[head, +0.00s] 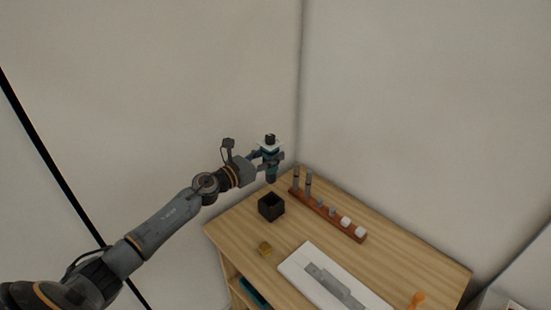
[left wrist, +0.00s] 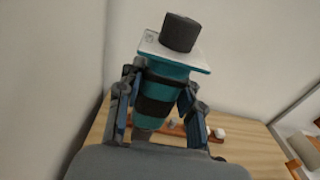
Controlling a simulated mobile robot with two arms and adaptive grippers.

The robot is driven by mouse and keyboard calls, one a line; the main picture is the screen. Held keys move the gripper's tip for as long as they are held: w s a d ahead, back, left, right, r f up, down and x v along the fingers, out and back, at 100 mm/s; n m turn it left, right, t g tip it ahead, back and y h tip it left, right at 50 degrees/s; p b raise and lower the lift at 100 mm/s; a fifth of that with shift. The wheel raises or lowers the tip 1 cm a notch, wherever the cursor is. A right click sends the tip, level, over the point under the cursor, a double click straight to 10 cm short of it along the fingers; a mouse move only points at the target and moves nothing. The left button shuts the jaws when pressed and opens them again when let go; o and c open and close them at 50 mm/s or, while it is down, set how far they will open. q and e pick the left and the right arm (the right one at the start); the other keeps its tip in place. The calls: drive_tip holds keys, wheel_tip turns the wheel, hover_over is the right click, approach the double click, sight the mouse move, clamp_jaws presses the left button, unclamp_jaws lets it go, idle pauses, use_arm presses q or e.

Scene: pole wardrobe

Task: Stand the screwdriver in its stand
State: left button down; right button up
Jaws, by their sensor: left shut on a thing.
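My left gripper (head: 270,158) is shut on a teal upright thing with dark bands, seemingly the screwdriver (head: 271,178). In the left wrist view, the screwdriver (left wrist: 168,88) stands between the two fingers, with a pale square plate and a dark cylinder at its top. Its lower end is hidden there. In the head view it is above the back left part of the desk. A black open-topped square box (head: 271,207), seemingly the stand, sits on the desk below it, slightly nearer the camera. My right gripper is not in view.
A red-brown rack (head: 335,221) with several grey and white pieces lies along the desk's back edge. Walls stand close behind.

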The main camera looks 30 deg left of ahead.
sight(267, 178)
use_arm(q)
drive_tip(key=shift+f+b, duration=0.6)
drive_tip(key=shift+f, duration=0.3)
drive_tip(key=shift+r, duration=0.1)
drive_tip(key=shift+r+p, duration=0.15)
drive_tip(key=shift+p, duration=0.65)
drive_tip(key=shift+f+b, duration=2.25)
drive_tip(key=shift+f, duration=0.45)
drive_tip(key=shift+f+b, duration=0.7)
drive_tip(key=shift+b, duration=0.1)
